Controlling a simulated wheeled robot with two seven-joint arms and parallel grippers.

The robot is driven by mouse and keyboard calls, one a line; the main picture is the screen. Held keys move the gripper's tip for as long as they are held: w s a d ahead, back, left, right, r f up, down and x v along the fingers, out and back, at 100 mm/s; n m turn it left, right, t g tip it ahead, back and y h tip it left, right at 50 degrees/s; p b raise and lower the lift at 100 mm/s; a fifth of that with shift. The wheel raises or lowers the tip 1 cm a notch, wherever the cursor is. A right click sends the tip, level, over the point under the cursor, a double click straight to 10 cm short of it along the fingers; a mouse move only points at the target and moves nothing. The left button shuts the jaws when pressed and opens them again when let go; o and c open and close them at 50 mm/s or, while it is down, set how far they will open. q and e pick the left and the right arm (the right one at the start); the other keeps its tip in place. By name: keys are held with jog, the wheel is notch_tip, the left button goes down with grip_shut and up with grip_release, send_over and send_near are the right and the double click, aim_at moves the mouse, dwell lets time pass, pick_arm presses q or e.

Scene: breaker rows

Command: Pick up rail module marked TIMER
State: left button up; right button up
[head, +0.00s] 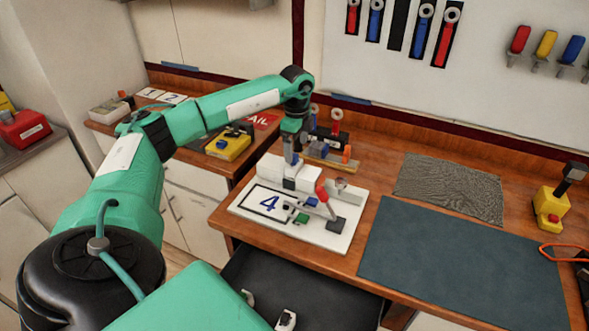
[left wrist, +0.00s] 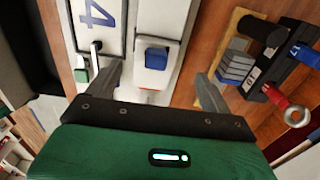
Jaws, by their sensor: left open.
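A white board marked 4 (head: 333,236) lies near the table's left front corner. A row of white rail modules (head: 272,168) stands along its back edge. I cannot read a TIMER marking on any of them. My left gripper (head: 291,163) reaches down over this row, open and empty. In the left wrist view its two fingers (left wrist: 160,84) are spread to either side of a white module with a blue block on it (left wrist: 157,58). I cannot tell whether they touch it. My gripper body hides the near end of that module. My right gripper is not in view.
A red-knobbed lever (head: 322,192) and a green block (head: 301,218) are on the board. Behind it is a wooden holder with dark and coloured parts (left wrist: 240,52). A blue-grey mat (head: 455,262) and a grey textured mat (head: 450,188) lie right. A yellow device (head: 548,209) stands far right.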

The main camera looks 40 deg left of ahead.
aim_at(294, 155)
pick_arm(q)
jog(key=f, duration=0.1)
jog(key=f+p, duration=0.1)
jog(key=f, duration=0.1)
jog(key=f+p, duration=0.1)
jog(key=shift+s+a+f, duration=0.15)
jog(key=shift+s+f, duration=0.1)
jog(key=shift+s, duration=0.15)
jog(key=shift+f, duration=0.3)
jog(key=c, duration=1.1)
jog(key=shift+r, duration=0.1)
jog(key=shift+c, duration=0.2)
